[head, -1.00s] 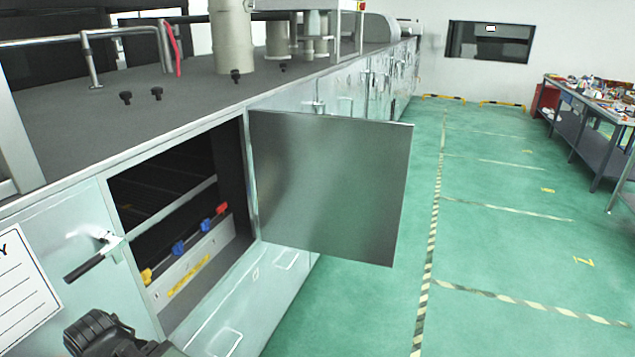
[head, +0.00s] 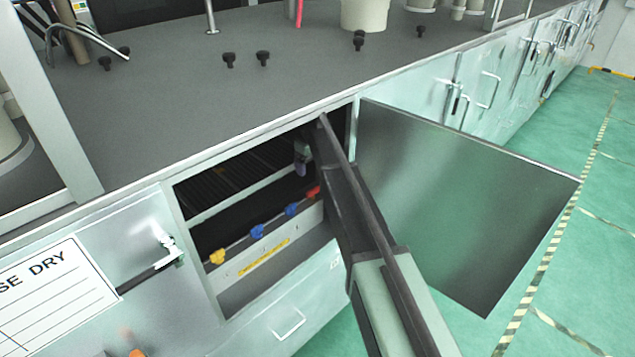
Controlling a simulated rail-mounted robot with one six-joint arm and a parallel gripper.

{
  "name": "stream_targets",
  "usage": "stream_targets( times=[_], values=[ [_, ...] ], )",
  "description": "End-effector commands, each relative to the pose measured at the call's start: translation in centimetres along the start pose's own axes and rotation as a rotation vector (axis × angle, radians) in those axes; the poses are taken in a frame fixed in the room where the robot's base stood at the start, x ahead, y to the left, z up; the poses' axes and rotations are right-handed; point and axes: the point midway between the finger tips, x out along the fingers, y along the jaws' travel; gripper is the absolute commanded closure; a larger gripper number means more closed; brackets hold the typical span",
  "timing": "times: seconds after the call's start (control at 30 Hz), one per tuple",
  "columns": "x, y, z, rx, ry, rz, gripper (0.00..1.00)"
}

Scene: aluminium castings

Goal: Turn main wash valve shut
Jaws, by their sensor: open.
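A row of valve handles sits inside the open cabinet: a yellow handle (head: 217,256), a blue handle (head: 257,231), another blue handle (head: 291,210) and a red handle (head: 313,191). I cannot tell from the picture which one is the main wash valve. A yellow label strip (head: 263,257) is on the panel below them, too small to read. My arm reaches into the opening from the lower right. My gripper (head: 301,165) is small in view, open, above the red and right-hand blue handles and apart from them as far as I can see. My arm partly covers the red handle's side.
The cabinet door (head: 460,200) stands open to the right of my arm. The opening's frame (head: 195,262) surrounds the valves closely. A closed door with a lever handle (head: 150,277) is at left. The green floor (head: 590,270) is clear at right.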

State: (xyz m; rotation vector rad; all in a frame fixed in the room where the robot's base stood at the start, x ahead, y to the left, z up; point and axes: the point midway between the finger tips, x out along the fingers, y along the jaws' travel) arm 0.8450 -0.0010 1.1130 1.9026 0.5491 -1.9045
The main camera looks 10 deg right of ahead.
Motion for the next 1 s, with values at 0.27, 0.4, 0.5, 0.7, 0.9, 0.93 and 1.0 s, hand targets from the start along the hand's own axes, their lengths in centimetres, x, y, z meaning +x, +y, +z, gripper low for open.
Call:
stream_targets(
  times=[0.27, 0.4, 0.5, 0.7, 0.9, 0.93, 1.0],
  values=[
    [2.3, -0.1, 0.2, 0.0, 0.0, 0.0, 0.11],
    [5.5, -0.2, 0.3, 0.001, 0.0, 0.0, 0.11],
    [8.0, -0.2, 0.3, 0.001, 0.0, 0.0, 0.11],
    [11.1, -0.2, 0.3, 0.002, 0.0, 0.0, 0.11],
    [11.0, -0.2, 0.3, 0.002, 0.0, 0.0, 0.11],
    [10.9, -0.2, 0.3, 0.002, 0.0, 0.0, 0.11],
    [10.9, -0.2, 0.3, 0.002, 0.0, 0.0, 0.11]
  ],
)
